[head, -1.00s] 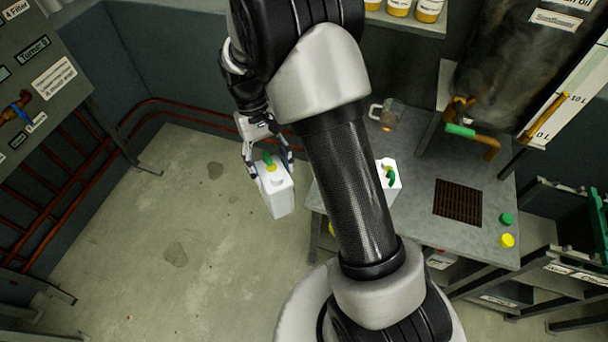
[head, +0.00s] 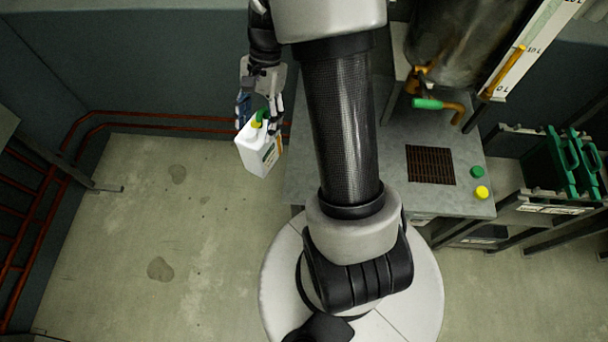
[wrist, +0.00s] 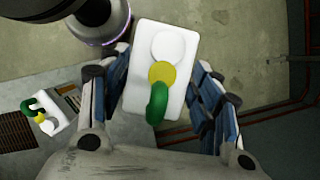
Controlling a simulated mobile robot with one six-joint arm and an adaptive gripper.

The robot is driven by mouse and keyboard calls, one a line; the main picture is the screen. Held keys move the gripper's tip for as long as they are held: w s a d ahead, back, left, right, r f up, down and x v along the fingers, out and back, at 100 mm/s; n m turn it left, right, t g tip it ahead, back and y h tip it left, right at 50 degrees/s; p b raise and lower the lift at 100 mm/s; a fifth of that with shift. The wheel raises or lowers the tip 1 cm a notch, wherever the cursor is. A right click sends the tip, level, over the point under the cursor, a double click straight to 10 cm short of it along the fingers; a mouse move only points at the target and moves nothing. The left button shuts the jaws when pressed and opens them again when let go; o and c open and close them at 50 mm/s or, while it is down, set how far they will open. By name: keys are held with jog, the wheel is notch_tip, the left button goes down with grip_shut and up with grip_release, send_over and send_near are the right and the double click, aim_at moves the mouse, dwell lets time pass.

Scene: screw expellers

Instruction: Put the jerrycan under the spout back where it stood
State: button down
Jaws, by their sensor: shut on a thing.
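My gripper (head: 260,108) is shut on a white jerrycan (head: 257,156) with a yellow collar and green handle-like top. It holds the can in the air at the table's left edge, tilted in the head view. In the wrist view the jerrycan (wrist: 160,45) sits between my fingers. A second, similar white jerrycan (wrist: 52,118) stands near the grate in the wrist view; my arm hides it in the head view. The spout (head: 455,112), with a green-handled tap (head: 428,104), juts from the dark tank over the metal table (head: 400,185). No can shows below the spout on the grate (head: 431,165).
A green button (head: 477,172) and a yellow button (head: 482,192) are at the table's right. Green-handled items (head: 575,165) stand in a rack on the right. Red pipes (head: 180,120) run along the left wall. The floor (head: 190,225) at left is clear.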

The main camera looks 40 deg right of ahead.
jog(key=s+d+r+m+t+h+p, duration=0.1)
jog(key=s+d+r+m+t, duration=0.2)
jog(key=s+d+m+t, duration=0.6)
notch_tip(320, 180, down, 19)
jog(key=w+m+g+b, duration=0.2)
jog(key=m+g+b, duration=0.2)
jog(key=b, duration=0.5)
jog(key=shift+w+d+f, duration=0.2)
jog(key=shift+w+d, duration=0.05)
jog(key=shift+d, duration=0.15)
jog(key=shift+f, duration=0.15)
jog(key=c, duration=0.5)
grip_release()
jog(key=p+v, duration=0.2)
jog(key=v, duration=0.2)
jog(key=p+v, duration=0.1)
jog(key=v, duration=0.3)
jog(key=p+v, duration=0.2)
jog(key=v, duration=0.2)
jog(key=shift+a+r+p, duration=0.25)
jog(key=shift+a+p, duration=0.05)
jog(key=shift+p, duration=0.05)
